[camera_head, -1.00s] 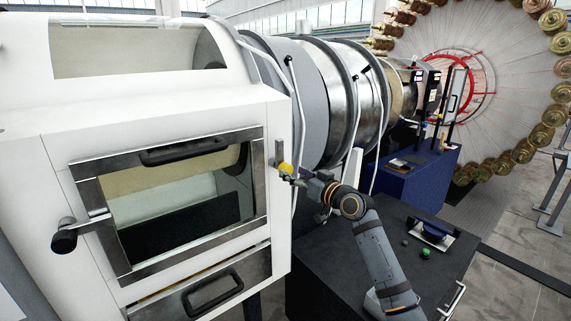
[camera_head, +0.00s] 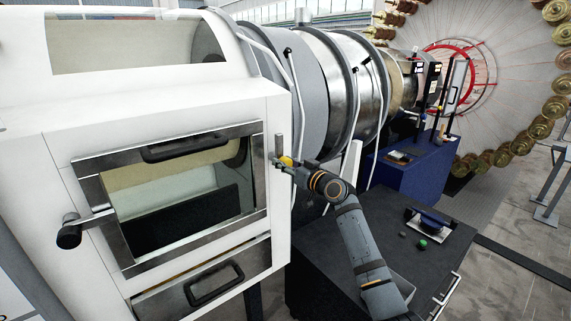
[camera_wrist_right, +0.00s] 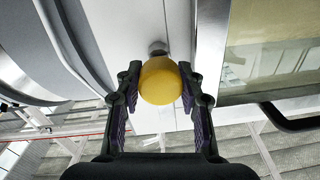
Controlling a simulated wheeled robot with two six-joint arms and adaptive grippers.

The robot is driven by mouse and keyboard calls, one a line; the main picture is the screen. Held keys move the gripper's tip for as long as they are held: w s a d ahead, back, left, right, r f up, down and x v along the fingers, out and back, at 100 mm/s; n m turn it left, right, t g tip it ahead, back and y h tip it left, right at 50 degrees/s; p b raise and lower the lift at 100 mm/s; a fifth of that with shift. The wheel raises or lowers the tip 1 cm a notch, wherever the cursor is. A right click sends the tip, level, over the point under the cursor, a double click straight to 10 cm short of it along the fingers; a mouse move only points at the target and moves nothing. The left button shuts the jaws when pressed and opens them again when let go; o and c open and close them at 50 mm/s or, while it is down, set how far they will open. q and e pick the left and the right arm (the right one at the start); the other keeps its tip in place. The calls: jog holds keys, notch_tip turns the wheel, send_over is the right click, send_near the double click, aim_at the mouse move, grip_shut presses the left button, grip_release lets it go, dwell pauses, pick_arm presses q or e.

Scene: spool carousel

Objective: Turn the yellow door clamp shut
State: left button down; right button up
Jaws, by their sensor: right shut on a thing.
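The yellow door clamp (camera_head: 285,161) sits on the right edge of the white cabinet's front, beside the framed window door (camera_head: 172,196). A metal upright piece (camera_head: 278,146) shows just above its yellow knob. My right gripper (camera_head: 291,165) reaches it from the right. In the right wrist view the yellow knob (camera_wrist_right: 160,81) lies between the two fingers of my right gripper (camera_wrist_right: 158,88), which are shut on it. A metal stem (camera_wrist_right: 157,48) joins the knob to the white surface. My left gripper is not in view.
A drawer (camera_head: 205,285) lies below the door. A dark table (camera_head: 385,245) with a green button (camera_head: 422,244) stands under my right arm. Silver drums (camera_head: 330,75) stand behind.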

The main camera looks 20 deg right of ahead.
grip_shut()
jog(key=shift+f+b, duration=0.15)
jog(key=shift+b, duration=0.5)
jog(key=n+b, duration=0.7)
jog(key=b, duration=0.3)
jog(key=shift+a+n+b, duration=0.1)
jog(key=shift+n+b, duration=0.2)
jog(key=shift+b, duration=0.05)
jog(key=n+b, duration=0.2)
jog(key=shift+n, duration=0.3)
jog(key=n+b, duration=0.1)
jog(key=n, duration=0.1)
jog(key=shift+n+b, duration=0.3)
jog(key=n+b, duration=0.1)
jog(key=n, duration=0.3)
jog(key=shift+n+h+b, duration=0.3)
jog(key=shift+h+b, duration=0.1)
